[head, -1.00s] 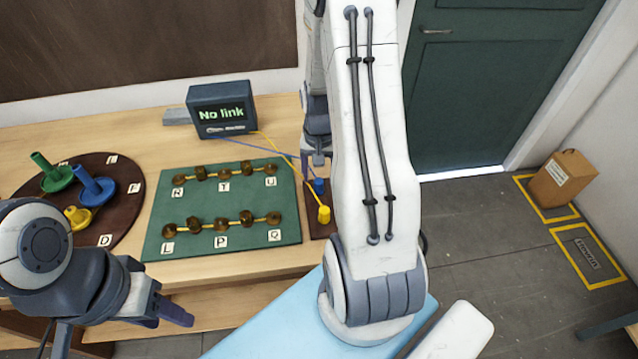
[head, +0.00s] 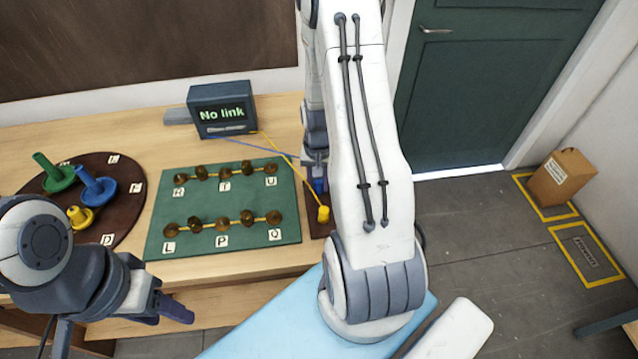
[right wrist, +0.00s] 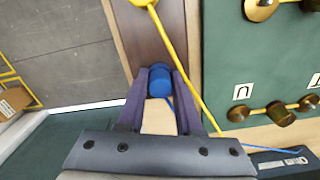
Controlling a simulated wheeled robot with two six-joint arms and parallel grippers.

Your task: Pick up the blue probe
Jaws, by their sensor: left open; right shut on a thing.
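The blue probe (right wrist: 160,82) sits between the two purple fingers of my right gripper (right wrist: 160,74) in the right wrist view. The fingers are shut on it, over the brown strip. In the head view the blue probe (head: 319,186) is mostly hidden behind my right gripper (head: 316,172). A blue cord runs from it towards the "No link" box (head: 222,108). My left gripper (head: 172,308) is open and empty at the lower left, in front of the table.
The yellow probe (head: 323,214) stands close by on the brown strip, its yellow cable passing beside my right gripper. The green board (head: 160,240) with several brass posts lies to the left. A round brown tray (head: 130,215) holds green, blue and yellow pieces.

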